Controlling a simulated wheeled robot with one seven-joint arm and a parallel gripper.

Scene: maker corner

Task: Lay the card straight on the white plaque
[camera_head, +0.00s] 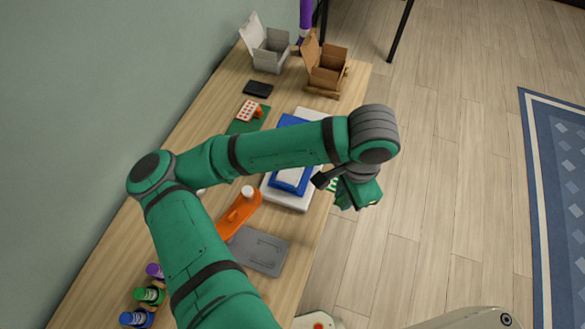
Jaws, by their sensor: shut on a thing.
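My gripper (340,190) hangs at the right edge of the table, just right of a white and blue stack. Its fingertips are mostly hidden by the wrist. A small green piece with white marks (333,184), which looks like the card, shows at the jaws; the gripper is shut on it. How straight it sits is not clear. A white slab (287,201), which may be the white plaque, lies on the table with a blue piece (290,187) on top. My forearm hides the middle of this stack.
Several bottles (150,295) stand at the lower left. A grey open box (268,50), a brown open box (327,72) and a black block (258,88) are at the far end.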

